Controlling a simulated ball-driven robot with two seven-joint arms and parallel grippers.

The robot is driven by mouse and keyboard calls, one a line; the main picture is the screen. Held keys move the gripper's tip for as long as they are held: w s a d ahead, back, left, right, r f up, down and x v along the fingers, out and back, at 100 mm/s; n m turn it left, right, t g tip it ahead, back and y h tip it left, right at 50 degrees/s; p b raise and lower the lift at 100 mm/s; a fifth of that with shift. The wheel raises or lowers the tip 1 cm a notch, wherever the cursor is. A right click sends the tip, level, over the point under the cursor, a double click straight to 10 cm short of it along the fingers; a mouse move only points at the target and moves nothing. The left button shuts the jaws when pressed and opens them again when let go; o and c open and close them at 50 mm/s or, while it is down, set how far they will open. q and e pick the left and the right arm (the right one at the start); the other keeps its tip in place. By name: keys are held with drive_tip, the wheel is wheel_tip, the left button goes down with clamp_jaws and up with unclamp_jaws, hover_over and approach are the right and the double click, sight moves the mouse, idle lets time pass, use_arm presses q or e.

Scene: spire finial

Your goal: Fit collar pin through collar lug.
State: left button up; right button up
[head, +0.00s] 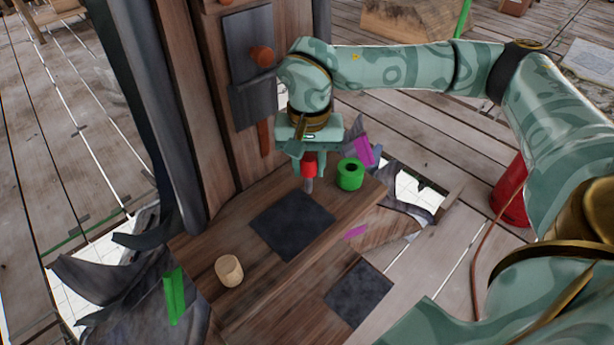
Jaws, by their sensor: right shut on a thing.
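My right gripper (308,152) comes down from above over the wooden step and is shut on a red piece with a greyish lower end (309,170), which I take to be the collar pin. It points down and looks upright. I cannot tell whether its lower tip touches the wood. A green cylinder with a dark round hole in its top (350,174) stands just right of the pin, apart from it. I cannot tell for certain which part is the collar lug. My left gripper is out of view.
A wooden post (178,90) rises behind, bearing a dark plate (250,40) with an orange-brown knob (262,56). A dark square (292,225) and a pale wooden peg (229,270) are on the step. Torn grey sheets with white gaps flank it. A red cylinder (511,195) stands right.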

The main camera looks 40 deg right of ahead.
sight(309, 176)
drive_tip(key=f, duration=0.1)
drive_tip(key=f+b, duration=0.1)
drive_tip(key=f, duration=0.2)
drive_tip(key=shift+w+d, duration=0.2)
drive_tip(key=shift+w, duration=0.05)
drive_tip(key=shift+r, duration=0.15)
drive_tip(key=o, duration=1)
